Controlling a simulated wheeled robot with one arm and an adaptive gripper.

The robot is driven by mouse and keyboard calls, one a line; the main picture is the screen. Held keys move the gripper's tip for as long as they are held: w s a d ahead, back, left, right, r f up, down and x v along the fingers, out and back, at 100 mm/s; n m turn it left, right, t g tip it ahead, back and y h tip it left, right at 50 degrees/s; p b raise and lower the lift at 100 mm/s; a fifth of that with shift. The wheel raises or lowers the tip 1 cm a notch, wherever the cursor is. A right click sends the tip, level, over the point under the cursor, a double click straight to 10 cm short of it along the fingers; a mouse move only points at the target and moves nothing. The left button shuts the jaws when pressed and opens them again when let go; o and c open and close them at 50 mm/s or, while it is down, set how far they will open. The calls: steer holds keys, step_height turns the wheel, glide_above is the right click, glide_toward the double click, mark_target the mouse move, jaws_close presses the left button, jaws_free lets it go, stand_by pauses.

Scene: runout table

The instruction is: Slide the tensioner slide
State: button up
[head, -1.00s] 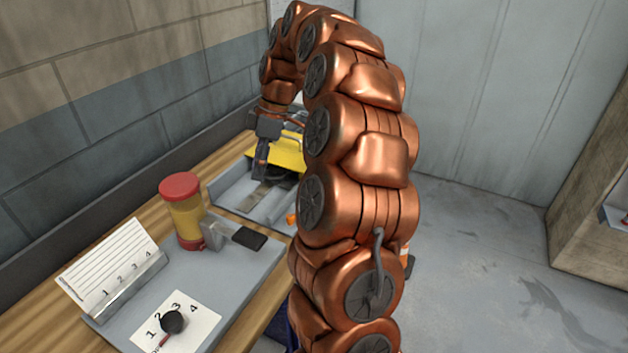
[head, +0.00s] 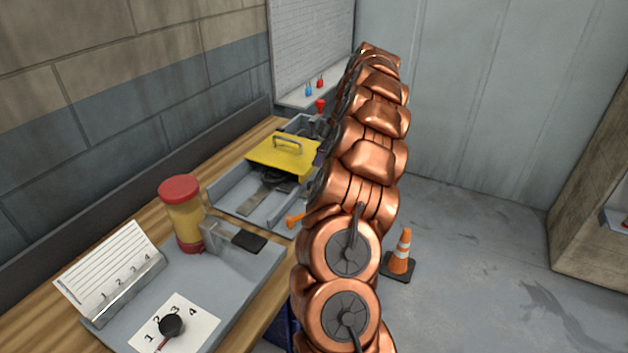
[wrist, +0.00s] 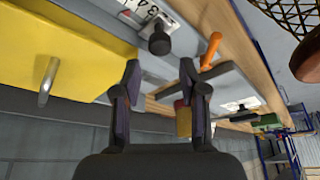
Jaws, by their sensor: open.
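My gripper (wrist: 160,85) shows in the wrist view with its two dark fingers spread apart and nothing between them. In the head view my arm hides it. Beyond the fingertips in the wrist view, a black knob (wrist: 159,42) stands beside a white plate with numbers (wrist: 140,10). It may be the tensioner slide, but I cannot tell for sure. The knob is apart from the fingers. An orange handle (wrist: 211,48) is to the right of the knob; it also shows in the head view (head: 295,220) at the tray's edge.
A yellow cover with a metal handle (head: 284,155) sits on the grey tray (head: 228,192). A red-lidded jar (head: 181,215), a black-handled clamp-like part (head: 248,240) and a numbered dial (head: 171,325) are nearer. A traffic cone (head: 401,252) stands on the floor at right.

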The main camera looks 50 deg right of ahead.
mark_target(313, 184)
steer(key=shift+p+x, duration=0.95)
steer(key=shift+x, duration=2.05)
jaws_close()
